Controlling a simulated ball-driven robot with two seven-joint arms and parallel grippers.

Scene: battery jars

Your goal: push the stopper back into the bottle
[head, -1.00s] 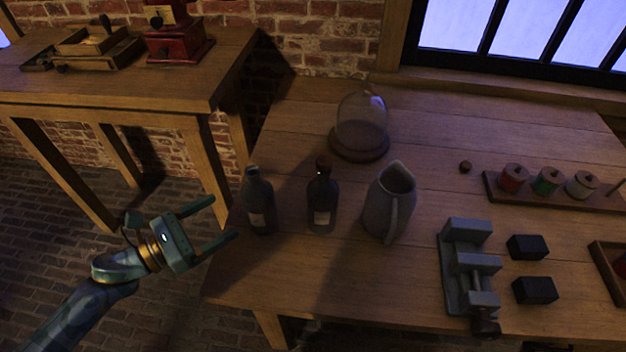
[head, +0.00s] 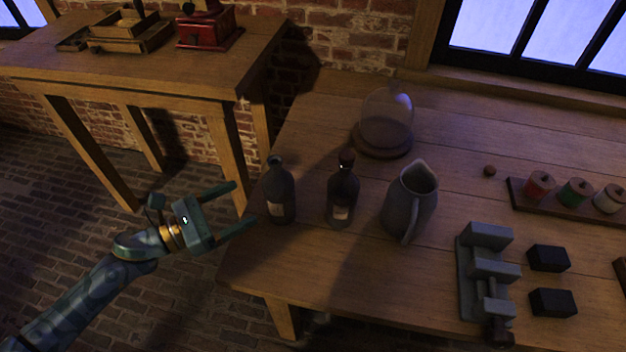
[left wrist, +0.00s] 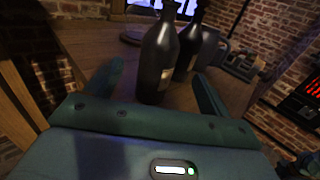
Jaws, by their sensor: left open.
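Two dark bottles with pale labels stand upright near the table's left edge. The left bottle (head: 279,196) shows no stopper in its neck. The right bottle (head: 342,196) has a brown stopper (head: 347,157) at its mouth; I cannot tell how deep it sits. In the left wrist view that bottle (left wrist: 157,62) stands ahead, between the finger directions.
A grey jug (head: 410,203) stands right of the bottles, with a glass dome (head: 386,120) behind. A grey vise (head: 486,270), black blocks (head: 549,258) and a rack of spools (head: 575,205) are on the right. A second table (head: 150,75) stands at left.

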